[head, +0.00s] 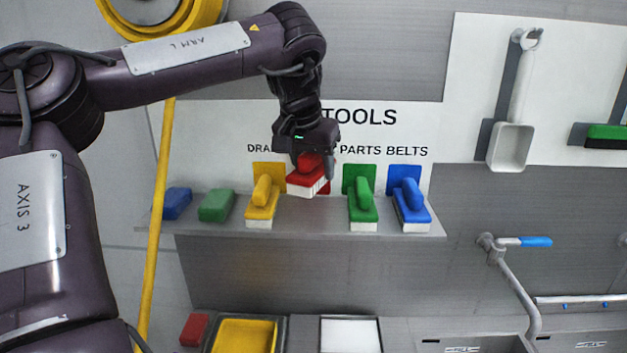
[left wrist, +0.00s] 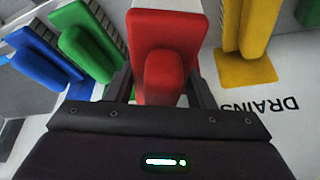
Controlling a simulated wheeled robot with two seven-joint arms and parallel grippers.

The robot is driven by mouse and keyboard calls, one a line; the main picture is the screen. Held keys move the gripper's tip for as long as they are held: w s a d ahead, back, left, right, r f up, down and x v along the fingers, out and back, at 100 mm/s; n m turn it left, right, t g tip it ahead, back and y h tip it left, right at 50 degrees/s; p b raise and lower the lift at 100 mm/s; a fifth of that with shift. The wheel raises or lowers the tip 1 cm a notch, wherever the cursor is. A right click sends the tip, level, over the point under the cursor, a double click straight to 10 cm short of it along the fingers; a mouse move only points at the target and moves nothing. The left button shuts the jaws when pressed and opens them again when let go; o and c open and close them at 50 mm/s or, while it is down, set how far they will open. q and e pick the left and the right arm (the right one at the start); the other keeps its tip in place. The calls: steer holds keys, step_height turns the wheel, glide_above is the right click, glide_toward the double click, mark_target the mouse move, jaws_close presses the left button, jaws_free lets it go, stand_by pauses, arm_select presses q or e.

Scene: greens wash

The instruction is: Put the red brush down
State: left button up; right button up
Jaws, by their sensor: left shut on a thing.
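The red brush (head: 309,183) has a red handle and white bristles. My left gripper (head: 312,160) is shut on its handle, in front of the tool board and above the grey shelf (head: 300,215). The brush is between the yellow brush (head: 262,205) and the green brush (head: 361,204). A bit of red panel shows behind it. In the left wrist view the red brush (left wrist: 164,55) sits between the fingers. I cannot tell whether its bristles touch the shelf. My right gripper is in neither view.
A blue brush (head: 409,203) stands at the shelf's right. A green block (head: 216,205) and a blue block (head: 177,203) lie at its left. A white scoop (head: 511,145) hangs at the right. Below are a yellow tray (head: 244,336) and a red block (head: 194,329).

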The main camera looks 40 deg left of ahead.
mark_target(316, 209)
arm_select(q)
step_height(316, 209, down, 3)
steer(key=shift+s+f+p, duration=0.1)
steer(key=shift+p, duration=0.35)
step_height(316, 209, down, 3)
steer(key=p, duration=0.2)
steer(key=shift+d+p, duration=0.15)
steer(key=shift+p, duration=0.2)
steer(key=shift+a+f, duration=0.2)
steer(key=shift+f, duration=0.15)
steer(key=shift+f, duration=0.1)
steer(key=shift+f, duration=0.15)
steer(key=o, duration=1)
steer(key=shift+r, duration=0.2)
